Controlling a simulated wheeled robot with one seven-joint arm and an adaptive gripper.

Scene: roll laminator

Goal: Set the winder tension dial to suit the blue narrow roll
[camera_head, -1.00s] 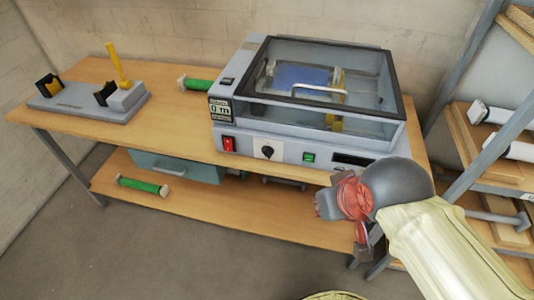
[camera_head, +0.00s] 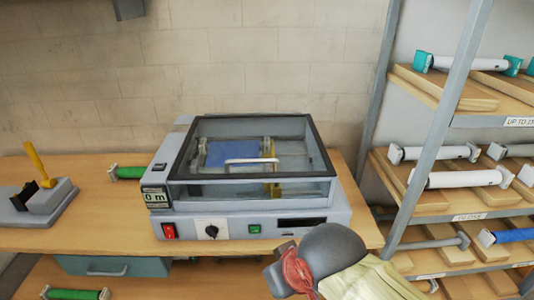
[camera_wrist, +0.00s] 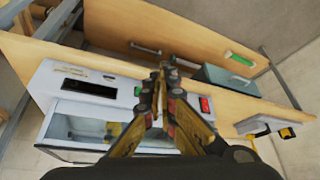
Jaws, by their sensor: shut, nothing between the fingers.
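The laminator (camera_head: 330,215) stands on the wooden bench. Its black dial (camera_head: 211,231) with a pale pointer mark is on the front panel, between a red switch (camera_head: 168,230) and a green switch (camera_head: 254,229). A blue roll (camera_head: 222,153) shows through the clear, closed lid. My gripper (camera_head: 280,275) is in front of the machine, right of and below the dial, apart from it. In the wrist view my gripper (camera_wrist: 165,70) is shut and empty, over the front panel; the fingers hide the dial there.
A rack with several rolls stands at right, including a blue one (camera_head: 515,235). A dark display (camera_head: 302,222) and a counter reading 0 m (camera_head: 155,196) are on the machine. A grey stand with a yellow lever (camera_head: 35,160) and green rolls (camera_head: 125,172) are at left.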

